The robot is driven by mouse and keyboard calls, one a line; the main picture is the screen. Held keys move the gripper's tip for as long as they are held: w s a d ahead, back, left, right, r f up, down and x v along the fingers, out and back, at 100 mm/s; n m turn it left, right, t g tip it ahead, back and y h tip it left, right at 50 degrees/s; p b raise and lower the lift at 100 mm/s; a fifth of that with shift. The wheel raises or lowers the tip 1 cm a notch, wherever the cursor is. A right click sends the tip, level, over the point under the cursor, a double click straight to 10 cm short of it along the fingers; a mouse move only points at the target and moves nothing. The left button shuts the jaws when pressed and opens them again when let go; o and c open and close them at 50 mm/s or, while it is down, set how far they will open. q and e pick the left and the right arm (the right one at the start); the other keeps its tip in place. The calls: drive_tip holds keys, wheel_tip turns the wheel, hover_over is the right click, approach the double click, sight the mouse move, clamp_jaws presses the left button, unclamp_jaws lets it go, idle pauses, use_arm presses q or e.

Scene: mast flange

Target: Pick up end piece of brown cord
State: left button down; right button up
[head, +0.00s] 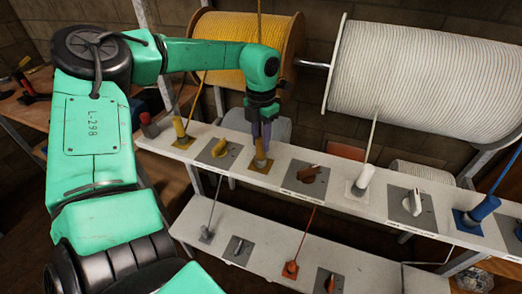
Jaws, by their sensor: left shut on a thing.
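The brown cord's end piece (261,159) is a tan-brown plug standing on a brown square plate on the upper shelf. My left gripper (262,143) reaches down from above, and its fingers are shut on the upper part of this end piece. The fingers hide part of the piece. A thin stretch of cord shows above the gripper, in front of the yellow spool. I cannot tell whether the end piece still touches its plate. My right gripper is not in view.
Along the upper shelf (325,200) stand a yellow end piece (179,127), a white one (363,180) and a blue one (482,209), with clips on grey plates between. A yellow spool (228,30) and white spool (430,80) hang behind. The lower shelf (265,252) holds more pieces.

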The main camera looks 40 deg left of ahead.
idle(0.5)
use_arm(q)
drive_tip(key=shift+r, duration=0.1)
drive_tip(key=shift+r, duration=0.3)
wheel_tip(320, 180, up, 9)
drive_tip(key=shift+w+a+r+b, duration=0.1)
drive_tip(key=shift+b, duration=0.9)
wheel_tip(320, 180, up, 10)
drive_tip(key=shift+p, duration=0.35)
